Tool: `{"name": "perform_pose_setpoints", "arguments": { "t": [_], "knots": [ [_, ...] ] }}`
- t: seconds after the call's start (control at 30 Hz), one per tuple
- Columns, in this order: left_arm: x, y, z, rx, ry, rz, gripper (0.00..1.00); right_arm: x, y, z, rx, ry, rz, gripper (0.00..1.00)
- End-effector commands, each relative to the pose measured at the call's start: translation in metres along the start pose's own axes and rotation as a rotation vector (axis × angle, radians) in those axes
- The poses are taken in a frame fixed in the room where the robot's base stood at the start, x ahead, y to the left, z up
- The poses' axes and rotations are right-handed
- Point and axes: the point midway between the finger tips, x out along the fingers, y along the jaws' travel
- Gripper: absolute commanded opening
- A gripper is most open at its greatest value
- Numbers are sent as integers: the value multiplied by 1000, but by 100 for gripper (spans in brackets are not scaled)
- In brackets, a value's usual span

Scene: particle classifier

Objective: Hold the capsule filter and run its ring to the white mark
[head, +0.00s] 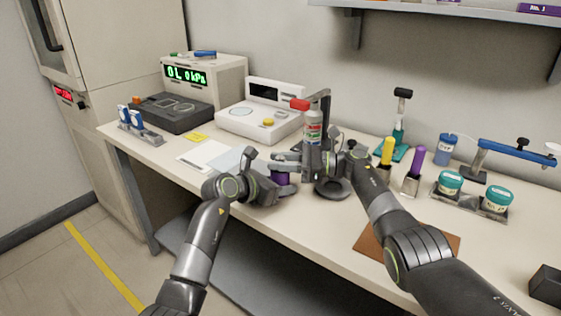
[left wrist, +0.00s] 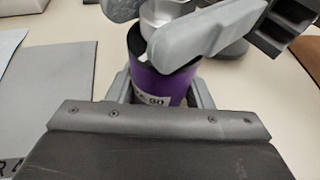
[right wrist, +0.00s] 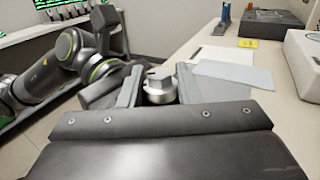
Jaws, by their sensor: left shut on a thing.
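The capsule filter appears to be a purple cylinder (head: 281,178) with a pale label reading "80", clearest in the left wrist view (left wrist: 163,84). It has a dark rim and a silver top piece (left wrist: 165,12), seen between the right fingers in the right wrist view (right wrist: 159,88). My left gripper (head: 277,181) is shut on the purple body, low over the table front. My right gripper (head: 288,163) is at the top; its fingers stand either side of the silver piece, apparently with small gaps. I cannot make out a white mark.
A yellow-handled tool (head: 387,151) and a purple-handled tool (head: 417,158) stand at right, near teal jars (head: 450,182). A white device (head: 262,118) and papers (head: 203,155) lie at left.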

Motion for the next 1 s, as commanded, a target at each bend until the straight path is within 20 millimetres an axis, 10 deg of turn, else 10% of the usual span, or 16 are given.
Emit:
{"name": "perform_pose_setpoints", "arguments": {
  "t": [1.0],
  "knots": [
    [0,-1,0,0,0,-1,1,0,0,-1,3,1,-133,7]
  ]
}}
